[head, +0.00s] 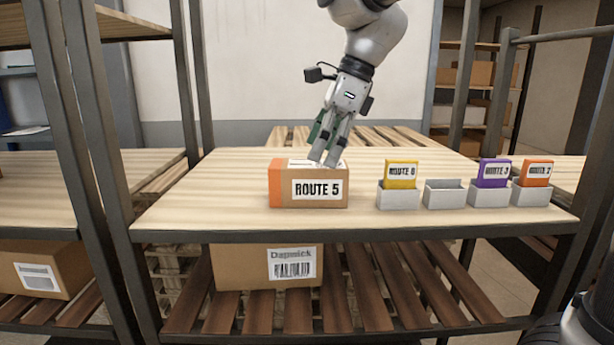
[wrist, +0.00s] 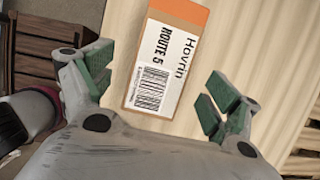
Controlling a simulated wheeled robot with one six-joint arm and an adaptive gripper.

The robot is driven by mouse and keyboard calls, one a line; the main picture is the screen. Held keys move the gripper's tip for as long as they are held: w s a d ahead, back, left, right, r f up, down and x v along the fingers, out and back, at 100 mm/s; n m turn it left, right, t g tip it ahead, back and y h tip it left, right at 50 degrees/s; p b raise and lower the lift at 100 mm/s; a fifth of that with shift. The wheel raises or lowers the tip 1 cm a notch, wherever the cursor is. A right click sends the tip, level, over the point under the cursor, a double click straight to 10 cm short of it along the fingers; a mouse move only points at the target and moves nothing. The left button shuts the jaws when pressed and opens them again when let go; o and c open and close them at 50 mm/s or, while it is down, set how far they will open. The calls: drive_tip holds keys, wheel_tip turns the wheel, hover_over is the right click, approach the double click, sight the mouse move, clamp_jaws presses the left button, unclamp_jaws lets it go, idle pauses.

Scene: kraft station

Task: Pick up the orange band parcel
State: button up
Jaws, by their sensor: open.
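The orange band parcel (head: 281,198) is a brown box with an orange left end and a white "ROUTE 5" label. It rests on the wooden shelf top, left of the card holders. In the wrist view the parcel (wrist: 196,19) lies ahead, its orange band at the far end and its "Hovrin ROUTE 5" label facing up.
To the right stand small grey holders, with a yellow card (head: 401,174), a purple card (head: 493,173) and an orange card (head: 537,173); one holder (head: 445,194) is empty. A "Dapmick" box (head: 262,268) sits on the lower slats. Shelf posts flank the table; its left top is clear.

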sight(301, 182)
drive_tip(key=shift+w+a+f, duration=0.1)
drive_tip(key=shift+w+a, duration=0.2)
drive_tip(key=shift+a, duration=0.05)
drive_tip(key=shift+w+a+f, duration=0.1)
drive_tip(key=shift+a+f, duration=0.1)
drive_tip(key=shift+f, duration=0.1)
drive_tip(key=x, duration=0.7)
drive_tip(key=shift+s+a+r, duration=0.1)
drive_tip(key=shift+s, duration=0.15)
drive_tip(key=c, duration=1.2)
